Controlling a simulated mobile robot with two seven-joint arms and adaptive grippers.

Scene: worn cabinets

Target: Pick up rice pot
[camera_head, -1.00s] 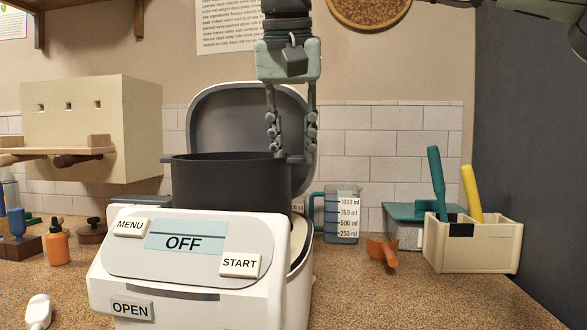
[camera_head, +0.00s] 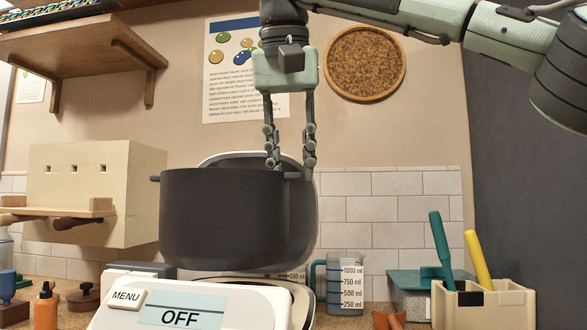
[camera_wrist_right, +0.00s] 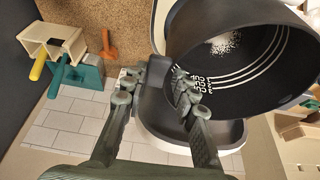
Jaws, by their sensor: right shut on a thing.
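The dark grey rice pot (camera_head: 222,220) hangs above the white rice cooker (camera_head: 215,314), whose display reads OFF. My right gripper (camera_head: 291,172) comes down from above and is shut on the pot's right-side handle. In the right wrist view my right gripper (camera_wrist_right: 152,100) is at the rim of the pot (camera_wrist_right: 255,75), which has white level marks inside and a small white patch at its bottom. The cooker's open lid (camera_head: 303,215) stands behind the pot. The inside of the cooker is mostly hidden in the head view. My left gripper is not in view.
A measuring jug (camera_head: 345,283) stands right of the cooker. A cream caddy (camera_head: 484,303) with teal and yellow handled tools is farther right. A cream box (camera_head: 95,190) with a wooden ledge is on the left wall, below a wooden shelf (camera_head: 85,45).

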